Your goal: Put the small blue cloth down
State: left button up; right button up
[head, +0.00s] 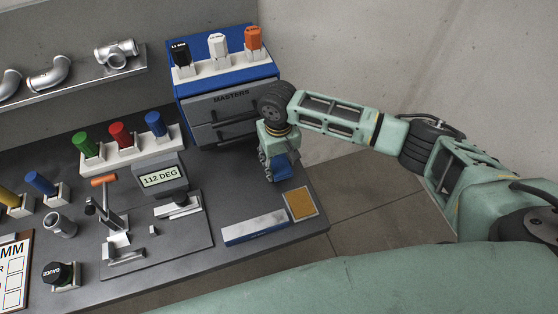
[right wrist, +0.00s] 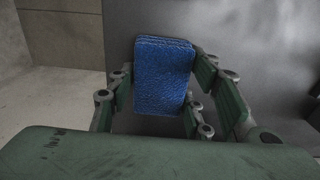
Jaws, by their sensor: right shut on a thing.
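The small blue cloth (right wrist: 163,75) is a folded, textured blue pad. My right gripper (head: 277,172) is shut on it, with a finger on each side in the right wrist view (right wrist: 160,95). In the head view the cloth (head: 283,167) shows at the lower end of the gripper, over the right part of the dark table (head: 260,205). I cannot tell whether the cloth touches the table top. My left gripper is not in view.
A yellow-brown pad in a light frame (head: 300,205) and a blue-and-white bar (head: 255,228) lie near the table's front right edge. The blue MASTERS cabinet (head: 222,105) stands behind. A gauge stand with a 112 DEG display (head: 160,177) is to the left.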

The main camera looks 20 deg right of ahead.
aim_at(279, 162)
jog(key=shift+f, duration=0.1)
jog(key=o, duration=0.8)
jog(key=shift+o, duration=1.1)
notch_tip(279, 162, up, 12)
jog(key=b, duration=0.1)
